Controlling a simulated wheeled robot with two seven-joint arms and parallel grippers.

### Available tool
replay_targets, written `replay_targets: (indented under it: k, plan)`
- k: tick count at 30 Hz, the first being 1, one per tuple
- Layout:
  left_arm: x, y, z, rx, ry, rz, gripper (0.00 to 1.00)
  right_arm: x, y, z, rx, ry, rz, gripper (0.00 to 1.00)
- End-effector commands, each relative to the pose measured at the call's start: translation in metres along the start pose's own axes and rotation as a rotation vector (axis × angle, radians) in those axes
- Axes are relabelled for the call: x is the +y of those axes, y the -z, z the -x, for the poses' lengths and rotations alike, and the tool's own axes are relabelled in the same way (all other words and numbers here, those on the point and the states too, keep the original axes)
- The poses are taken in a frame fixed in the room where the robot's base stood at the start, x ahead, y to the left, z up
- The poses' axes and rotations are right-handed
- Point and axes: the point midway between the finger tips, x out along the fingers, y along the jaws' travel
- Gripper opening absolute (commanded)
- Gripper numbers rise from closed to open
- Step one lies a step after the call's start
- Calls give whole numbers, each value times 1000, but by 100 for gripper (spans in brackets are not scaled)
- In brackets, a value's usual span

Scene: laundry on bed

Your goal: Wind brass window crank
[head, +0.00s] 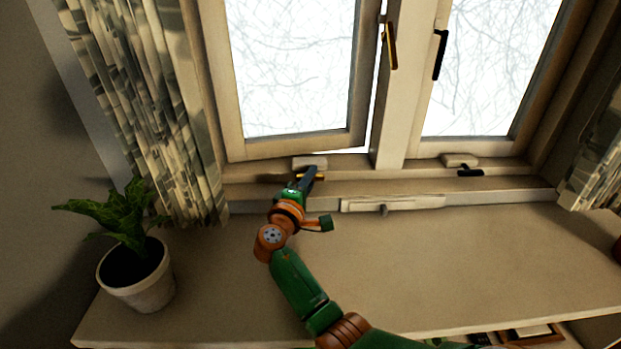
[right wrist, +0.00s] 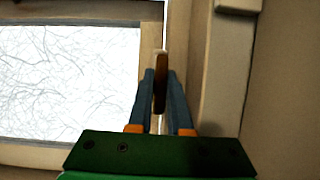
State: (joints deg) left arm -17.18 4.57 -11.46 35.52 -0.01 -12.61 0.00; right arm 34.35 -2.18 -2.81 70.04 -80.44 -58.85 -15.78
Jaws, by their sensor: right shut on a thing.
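The brass window crank (head: 319,177) sits at the base of the left window sash (head: 240,100), mostly hidden by my right gripper (head: 311,178). In the right wrist view the brass piece (right wrist: 160,82) stands between the two dark fingers of my right gripper (right wrist: 161,100). The gripper is shut on it. The left sash stands slightly ajar, with a bright gap along its right and lower edges. My left gripper is not in view.
A brass latch handle (head: 390,46) is on the centre post, with a black handle (head: 440,54) beside it. A black crank (head: 470,172) is at the right sash. A potted plant (head: 140,275) stands left on the sill board (head: 480,265), whose middle is clear. Curtains hang at both sides.

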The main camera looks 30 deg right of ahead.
Motion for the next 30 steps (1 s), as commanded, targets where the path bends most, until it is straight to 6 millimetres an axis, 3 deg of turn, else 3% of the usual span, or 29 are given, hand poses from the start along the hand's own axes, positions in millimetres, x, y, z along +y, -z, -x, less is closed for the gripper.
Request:
replay_targets:
  k: [2, 3, 6, 15, 24, 30]
  plan:
    - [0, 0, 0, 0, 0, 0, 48, 0, 0, 0, 2, 0, -1, 0]
    - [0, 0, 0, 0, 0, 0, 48, 0, 0, 0, 2, 0, -1, 26]
    - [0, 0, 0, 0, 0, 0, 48, 0, 0, 0, 1, 0, -1, 48]
    - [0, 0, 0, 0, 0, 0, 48, -1, 1, 4, 2, 1, -1, 48]
    - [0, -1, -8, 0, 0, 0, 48, -2, 1, 61, 2, 2, -2, 48]
    - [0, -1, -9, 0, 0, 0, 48, 0, 0, 72, 0, 1, -1, 48]
